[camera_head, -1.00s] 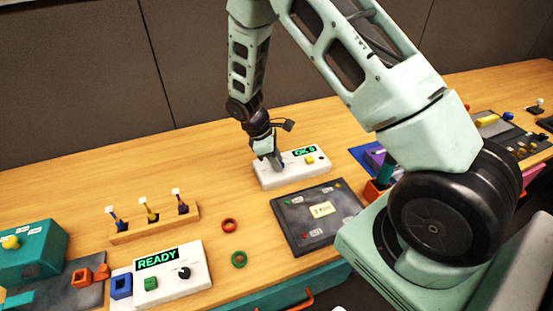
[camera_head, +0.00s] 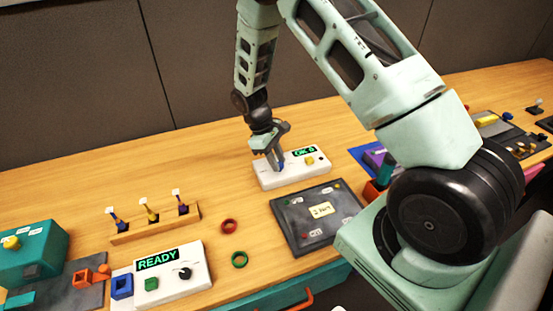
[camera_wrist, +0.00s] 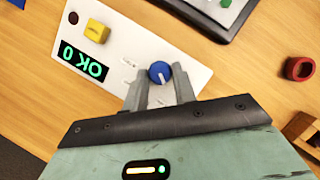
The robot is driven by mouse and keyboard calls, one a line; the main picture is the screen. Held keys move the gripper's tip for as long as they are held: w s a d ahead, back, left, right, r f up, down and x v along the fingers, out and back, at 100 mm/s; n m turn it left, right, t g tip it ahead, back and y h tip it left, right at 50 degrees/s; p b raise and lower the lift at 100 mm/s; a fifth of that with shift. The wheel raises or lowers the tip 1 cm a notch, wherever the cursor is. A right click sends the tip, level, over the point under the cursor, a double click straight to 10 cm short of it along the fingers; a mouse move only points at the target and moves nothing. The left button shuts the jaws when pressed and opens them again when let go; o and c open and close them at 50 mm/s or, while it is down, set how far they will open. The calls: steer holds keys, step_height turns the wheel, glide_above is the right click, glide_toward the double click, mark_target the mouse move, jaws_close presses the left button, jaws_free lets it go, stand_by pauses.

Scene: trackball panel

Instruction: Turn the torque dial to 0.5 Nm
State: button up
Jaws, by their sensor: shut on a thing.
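The white panel (camera_head: 290,174) stands on the wooden table, with a green-lettered display (camera_head: 305,153) reading OK and a digit. Its blue dial (camera_wrist: 160,71) has a white pointer line and shows between my fingertips in the wrist view. Small printed labels sit beside the dial; they are too small to read. My gripper (camera_wrist: 161,76) points down at the panel and is shut on the blue dial, one finger on each side. In the head view the dial is mostly hidden by the fingers.
A yellow button (camera_wrist: 97,32) and a dark round knob (camera_wrist: 73,18) are on the same panel. A dark grey board (camera_head: 320,222) lies close in front. A READY panel (camera_head: 170,277), a rack of screwdrivers (camera_head: 155,222) and red and green rings (camera_head: 229,226) lie to the left.

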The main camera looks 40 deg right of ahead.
steer(key=shift+w+d+m+y, duration=0.15)
steer(key=shift+m+y, duration=0.35)
steer(key=shift+m, duration=1.1)
steer(key=o, duration=1)
steer(key=shift+r, duration=0.1)
steer(key=b+v, duration=0.1)
steer(key=v, duration=0.7)
steer(key=b+v, duration=0.1)
steer(key=v, duration=0.8)
steer(key=shift+w+b, duration=0.3)
steer(key=shift+b, duration=0.05)
